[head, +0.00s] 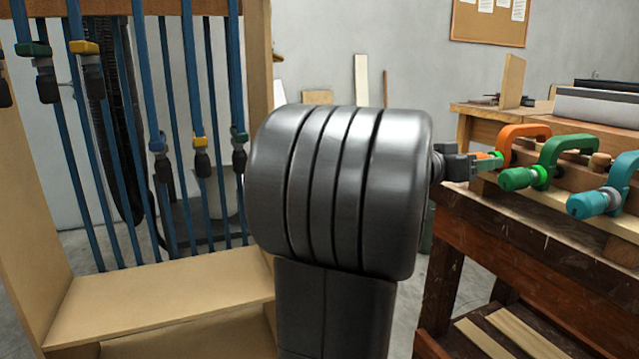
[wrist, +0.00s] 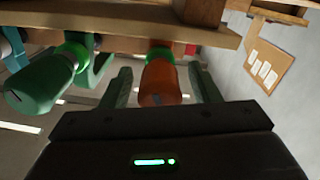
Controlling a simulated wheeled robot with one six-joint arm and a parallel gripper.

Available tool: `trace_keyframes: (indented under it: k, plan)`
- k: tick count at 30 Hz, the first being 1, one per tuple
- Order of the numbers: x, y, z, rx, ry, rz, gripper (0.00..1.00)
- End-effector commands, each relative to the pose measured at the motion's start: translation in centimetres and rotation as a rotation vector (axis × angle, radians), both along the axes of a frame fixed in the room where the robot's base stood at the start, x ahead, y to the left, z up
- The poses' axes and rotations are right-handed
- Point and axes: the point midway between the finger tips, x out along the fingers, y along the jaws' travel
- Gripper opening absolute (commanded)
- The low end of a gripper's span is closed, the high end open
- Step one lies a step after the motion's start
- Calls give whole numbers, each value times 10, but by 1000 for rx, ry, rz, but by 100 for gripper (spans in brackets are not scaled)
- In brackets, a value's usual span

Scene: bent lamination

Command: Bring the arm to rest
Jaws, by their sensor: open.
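My gripper (wrist: 160,78) is open, with one finger on each side of the orange clamp's handle (wrist: 159,84) in the wrist view. Gaps show between the handle and both fingers. In the head view my gripper (head: 488,160) is at the orange clamp (head: 524,131) on the bench's front edge. My arm's large dark link fills the middle of the head view and hides what is behind it. A green clamp (head: 552,160) sits just right of the orange one and also shows in the wrist view (wrist: 42,88).
A teal clamp (head: 604,198) is farther right on the wooden bench (head: 520,235). A wooden rack (head: 165,300) with several blue bar clamps stands at the left. A cork board (head: 490,22) hangs on the back wall.

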Motion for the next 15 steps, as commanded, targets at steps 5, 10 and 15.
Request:
trace_keyframes:
  k: [5,10,15]
  plan:
    - [0,0,0,-49,135,0,56]
    - [0,0,0,-97,267,0,56]
    - [0,0,0,-144,398,0,56]
